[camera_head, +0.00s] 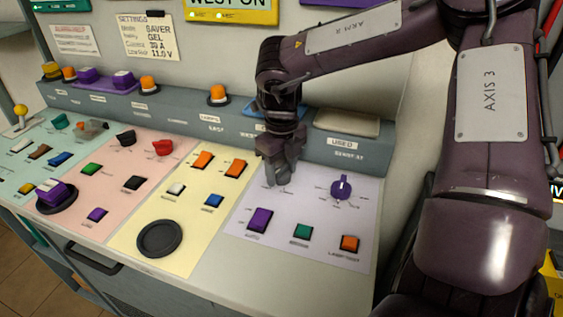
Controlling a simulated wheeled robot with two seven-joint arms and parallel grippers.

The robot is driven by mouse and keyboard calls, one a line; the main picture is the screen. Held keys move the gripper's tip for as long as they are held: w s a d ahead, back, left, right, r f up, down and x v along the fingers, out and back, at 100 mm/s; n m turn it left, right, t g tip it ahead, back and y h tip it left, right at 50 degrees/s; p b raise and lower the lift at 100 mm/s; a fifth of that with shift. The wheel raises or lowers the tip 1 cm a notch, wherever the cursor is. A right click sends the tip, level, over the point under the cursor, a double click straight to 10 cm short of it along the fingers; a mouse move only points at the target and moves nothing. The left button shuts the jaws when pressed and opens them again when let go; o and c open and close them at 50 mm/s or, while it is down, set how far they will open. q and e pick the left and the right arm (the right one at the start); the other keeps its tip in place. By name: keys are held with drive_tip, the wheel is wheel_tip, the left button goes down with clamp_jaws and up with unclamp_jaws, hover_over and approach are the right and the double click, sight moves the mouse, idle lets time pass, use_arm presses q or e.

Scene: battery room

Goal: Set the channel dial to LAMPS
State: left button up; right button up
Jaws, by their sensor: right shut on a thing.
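My right gripper (281,182) points down at the lavender panel (300,212), at its upper left part. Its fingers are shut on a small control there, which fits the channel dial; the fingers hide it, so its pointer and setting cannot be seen. A purple dial (341,186) with a pale pointer line sits to the right of the gripper, apart from it. The lettering around both spots is too small to read, so I cannot make out LAMPS. My left gripper is not in view.
Below the gripper are a purple switch (259,220), a green one (302,232) and an orange one (349,243). A yellow panel with a round black disc (159,238) lies left. Black (126,138) and red (162,147) dials sit on the pink panel. A raised ledge runs behind.

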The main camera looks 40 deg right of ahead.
sight(282, 167)
drive_tip(key=n, duration=0.3)
drive_tip(key=shift+r+n+p, duration=0.1)
drive_tip(key=shift+n+p, duration=0.25)
drive_tip(key=shift+n, duration=0.05)
drive_tip(key=n, duration=0.3)
drive_tip(key=shift+n, duration=0.4)
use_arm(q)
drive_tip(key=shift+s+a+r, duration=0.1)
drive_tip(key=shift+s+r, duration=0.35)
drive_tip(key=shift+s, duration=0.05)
use_arm(e)
drive_tip(key=shift+n, duration=0.6)
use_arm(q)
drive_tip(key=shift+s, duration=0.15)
use_arm(e)
drive_tip(key=o, duration=0.8)
use_arm(q)
drive_tip(key=shift+p, duration=0.3)
use_arm(e)
wheel_tip(282, 167, up, 8)
drive_tip(key=shift+f, duration=0.15)
